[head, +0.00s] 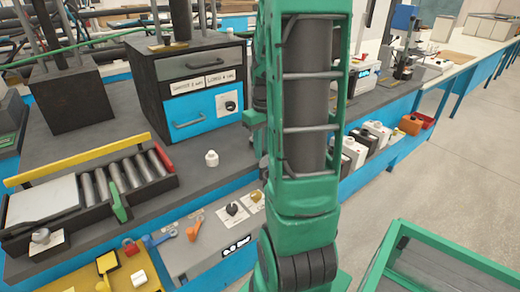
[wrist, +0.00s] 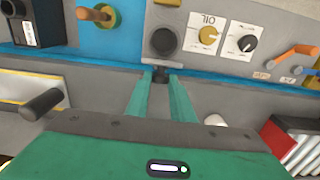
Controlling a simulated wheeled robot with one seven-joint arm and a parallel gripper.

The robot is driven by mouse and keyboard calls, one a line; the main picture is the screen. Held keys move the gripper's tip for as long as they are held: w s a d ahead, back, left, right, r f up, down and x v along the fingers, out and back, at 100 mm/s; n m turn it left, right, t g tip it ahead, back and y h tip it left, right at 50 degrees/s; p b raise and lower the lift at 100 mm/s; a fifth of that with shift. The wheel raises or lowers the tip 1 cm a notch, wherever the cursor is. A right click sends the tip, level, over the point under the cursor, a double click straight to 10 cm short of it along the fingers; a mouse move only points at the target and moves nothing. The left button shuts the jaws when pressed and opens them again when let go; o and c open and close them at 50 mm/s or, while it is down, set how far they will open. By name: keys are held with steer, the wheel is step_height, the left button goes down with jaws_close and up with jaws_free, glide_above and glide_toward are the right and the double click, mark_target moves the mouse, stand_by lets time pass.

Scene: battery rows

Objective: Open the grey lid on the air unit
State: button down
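In the wrist view my gripper (wrist: 161,78) reaches toward the front of a grey panel, its two green fingers a narrow gap apart. Just beyond is a dark round part (wrist: 165,40) on the grey panel (wrist: 185,15), beside a yellow dial and a black dial. In the head view a grey unit with two dials (head: 205,245) stands at the bench's front, partly behind my arm. My gripper is hidden there. I cannot make out the lid's outline.
A blue-fronted oven (head: 205,108) stands behind on the bench. A roller tray (head: 120,185) is at left, with a white bottle (head: 211,158) to its right. A green-rimmed bin (head: 440,245) is at lower right.

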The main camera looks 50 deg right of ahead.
steer(key=shift+w+d+f+g+y, duration=0.1)
steer(key=shift+w+f+g+y, duration=0.1)
steer(key=shift+w+g, duration=0.5)
steer(key=shift+w+d+f+g+y, duration=0.1)
steer(key=shift+w+g+y, duration=0.2)
steer(key=shift+g, duration=0.6)
steer(key=c, duration=1.6)
jaws_free()
steer(key=shift+o, duration=0.2)
steer(key=shift+w+r, duration=0.1)
steer(key=shift+r, duration=0.05)
steer(key=a+v, duration=0.1)
steer(key=v, duration=0.9)
steer(key=shift+d+r, duration=0.25)
steer(key=shift+d, duration=0.15)
steer(key=shift+w, duration=0.1)
